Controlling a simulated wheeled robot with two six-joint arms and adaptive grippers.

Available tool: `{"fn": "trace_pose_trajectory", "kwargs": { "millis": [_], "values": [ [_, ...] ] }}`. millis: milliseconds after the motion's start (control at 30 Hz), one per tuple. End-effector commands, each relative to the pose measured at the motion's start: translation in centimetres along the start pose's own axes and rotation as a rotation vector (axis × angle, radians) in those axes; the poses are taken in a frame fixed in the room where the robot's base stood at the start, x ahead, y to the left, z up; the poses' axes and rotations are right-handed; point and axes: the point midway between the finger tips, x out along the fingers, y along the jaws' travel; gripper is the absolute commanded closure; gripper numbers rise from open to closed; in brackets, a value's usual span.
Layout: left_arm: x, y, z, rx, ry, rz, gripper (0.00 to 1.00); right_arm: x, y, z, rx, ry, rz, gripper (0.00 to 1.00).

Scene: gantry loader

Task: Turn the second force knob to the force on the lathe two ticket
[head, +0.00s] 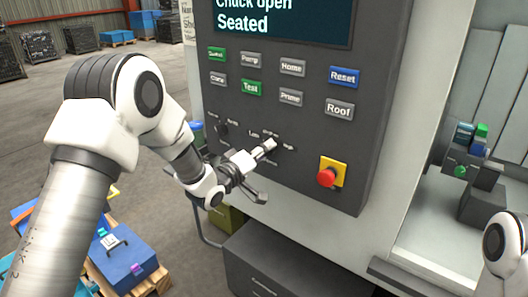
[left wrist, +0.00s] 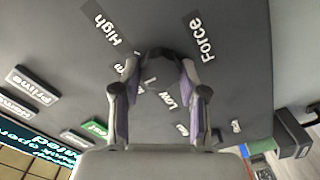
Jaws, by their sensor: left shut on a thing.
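My left gripper (head: 266,149) reaches the control panel (head: 300,135) from the left, its fingers at the lower knob row. In the left wrist view the left gripper (left wrist: 160,72) is shut on a dark force knob (left wrist: 160,51), one finger on each side. Labels Force (left wrist: 201,37), High and Low stand around this knob. Another dark knob (head: 222,130) sits further left on the panel. A white sheet with cut-off text (head: 188,22) hangs left of the screen; I cannot tell if it is the lathe two ticket.
The screen (head: 283,18) reads "Chuck open" and "Seated". Several labelled buttons sit above the knobs, among them the blue Reset (head: 344,76). A red emergency button (head: 327,177) is right of the gripper. A blue crate (head: 125,258) on a pallet stands lower left.

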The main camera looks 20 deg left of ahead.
Motion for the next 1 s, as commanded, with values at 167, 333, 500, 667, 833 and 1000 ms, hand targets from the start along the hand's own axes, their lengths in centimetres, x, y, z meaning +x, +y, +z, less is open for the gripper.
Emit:
{"fn": "trace_pose_trajectory", "kwargs": {
  "millis": [167,333,500,667,833,1000],
  "values": [
    [0.0,0.1,-0.2,0.000,0.005,0.002,0.32,0.0,0.0,0.0,0.000,0.000,0.000,0.60],
    [0.0,0.0,-0.1,0.000,0.003,0.001,0.32,0.0,0.0,0.0,0.000,0.000,0.000,0.60],
    [-0.3,0.0,-0.1,0.000,0.002,0.000,0.32,0.0,0.0,0.0,0.000,0.000,0.000,0.60],
    [-2.7,0.0,-0.2,-0.003,0.004,-0.001,0.32,0.0,0.0,0.0,0.000,0.000,0.000,0.60],
    [-7.2,-0.1,-0.2,-0.006,0.006,-0.001,0.32,0.0,0.0,0.0,0.000,0.000,0.000,0.60],
    [-10.8,-0.1,-0.3,-0.005,0.007,0.000,0.32,0.0,0.0,0.0,0.000,0.000,0.000,0.60]
  ]
}}
